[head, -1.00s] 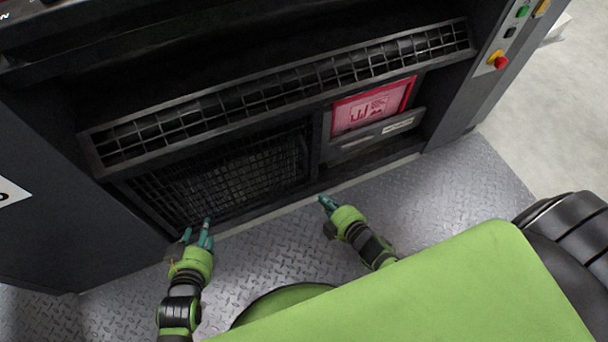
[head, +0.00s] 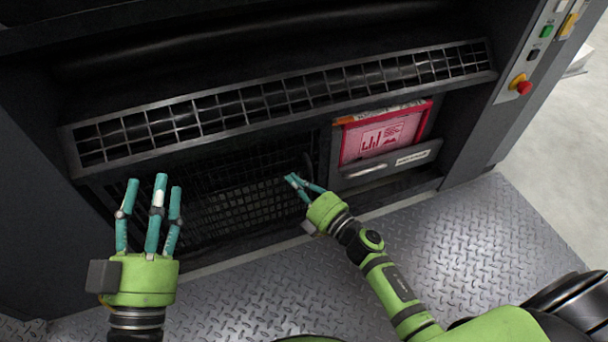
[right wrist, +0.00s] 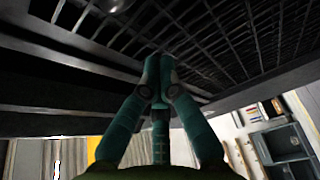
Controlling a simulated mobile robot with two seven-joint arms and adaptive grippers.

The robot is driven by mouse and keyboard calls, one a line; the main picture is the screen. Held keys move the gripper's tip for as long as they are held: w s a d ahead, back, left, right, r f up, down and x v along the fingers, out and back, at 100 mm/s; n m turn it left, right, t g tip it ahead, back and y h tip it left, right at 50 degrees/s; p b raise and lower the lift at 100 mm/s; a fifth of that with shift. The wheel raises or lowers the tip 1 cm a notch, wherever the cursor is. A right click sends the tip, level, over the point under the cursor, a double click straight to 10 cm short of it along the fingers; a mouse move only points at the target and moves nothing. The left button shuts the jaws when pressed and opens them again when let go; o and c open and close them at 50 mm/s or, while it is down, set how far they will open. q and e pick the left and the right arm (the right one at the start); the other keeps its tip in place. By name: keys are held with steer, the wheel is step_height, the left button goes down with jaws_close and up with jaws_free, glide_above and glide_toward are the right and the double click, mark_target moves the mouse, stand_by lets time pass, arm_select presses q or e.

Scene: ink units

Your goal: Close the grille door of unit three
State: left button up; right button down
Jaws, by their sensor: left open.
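A long grille in a grey frame (head: 290,98) runs across the unit's front and stands out over the recess. Below it is a dark mesh panel (head: 240,205), partly in shadow. I cannot tell for sure which of the two is the grille door. My left gripper (head: 152,188) is open and empty, in front of the unit's left side, with its fingers pointing up in the picture. My right gripper (head: 293,181) has its fingertips together with nothing visible between them, at the right end of the mesh panel. In the right wrist view the shut fingers (right wrist: 158,70) are below a wire grille (right wrist: 210,35).
A drawer front with a label (head: 412,157) and a red-framed pink sign (head: 382,137) are right of the mesh. A red button (head: 521,86) sits on the right column. The checker-plate floor (head: 480,235) is clear at the lower right.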

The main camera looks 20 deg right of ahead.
arm_select(q)
steer(key=s+r+m+t+h+b, duration=0.1)
steer(key=s+r+m+t+h, duration=0.1)
steer(key=s+r, duration=0.4)
steer(key=d+r+t+h, duration=0.1)
steer(key=h, duration=0.1)
steer(key=shift+r+t+h, duration=0.15)
steer(key=shift+t+h, duration=0.25)
arm_select(e)
steer(key=w+d, duration=0.2)
steer(key=d, duration=0.1)
steer(key=shift+w+f, duration=0.3)
steer(key=shift+w, duration=0.1)
